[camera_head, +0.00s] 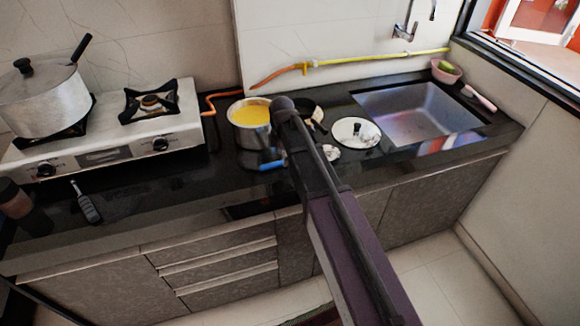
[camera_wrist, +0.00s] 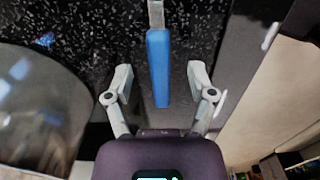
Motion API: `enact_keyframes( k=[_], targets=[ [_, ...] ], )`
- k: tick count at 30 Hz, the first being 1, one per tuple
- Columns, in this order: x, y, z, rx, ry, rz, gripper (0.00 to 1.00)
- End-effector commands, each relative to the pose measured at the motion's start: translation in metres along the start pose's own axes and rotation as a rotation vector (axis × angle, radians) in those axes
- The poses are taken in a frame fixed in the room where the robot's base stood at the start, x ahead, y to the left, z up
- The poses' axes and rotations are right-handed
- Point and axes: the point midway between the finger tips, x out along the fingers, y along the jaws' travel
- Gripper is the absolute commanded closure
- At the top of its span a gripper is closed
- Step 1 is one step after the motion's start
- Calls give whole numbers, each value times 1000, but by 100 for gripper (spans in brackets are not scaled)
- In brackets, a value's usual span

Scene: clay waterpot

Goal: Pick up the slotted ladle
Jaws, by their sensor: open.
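A utensil with a blue handle (camera_wrist: 158,65) and a thin metal shaft lies on the dark speckled counter in the wrist view. Its head is out of that view, so I cannot see slots on it. A bit of blue handle (camera_head: 272,164) also shows in the head view, beside my arm near the counter's front edge. My gripper (camera_wrist: 160,76) is open. Its two fingers stand apart on either side of the blue handle, and neither visibly touches it. In the head view my arm hides the gripper.
A metal pot with yellow contents (camera_head: 250,112) stands close beside my arm. A round lid (camera_head: 356,132) lies to the right, before the sink (camera_head: 425,108). The stove (camera_head: 110,125) with a lidded pot (camera_head: 42,98) is left. A dark-handled utensil (camera_head: 88,208) lies at front left.

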Motion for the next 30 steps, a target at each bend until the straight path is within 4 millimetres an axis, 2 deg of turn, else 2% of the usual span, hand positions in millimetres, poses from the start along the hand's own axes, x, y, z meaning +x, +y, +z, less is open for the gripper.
enact_keyframes(
  k=[5, 23, 26, 30],
  targets=[
    [8, 0, 0, 0, 0, 0, 29],
    [8, 0, 0, 0, 0, 0, 29],
    [8, 0, 0, 0, 0, 0, 52],
    [8, 0, 0, 0, 0, 0, 94]
  ],
)
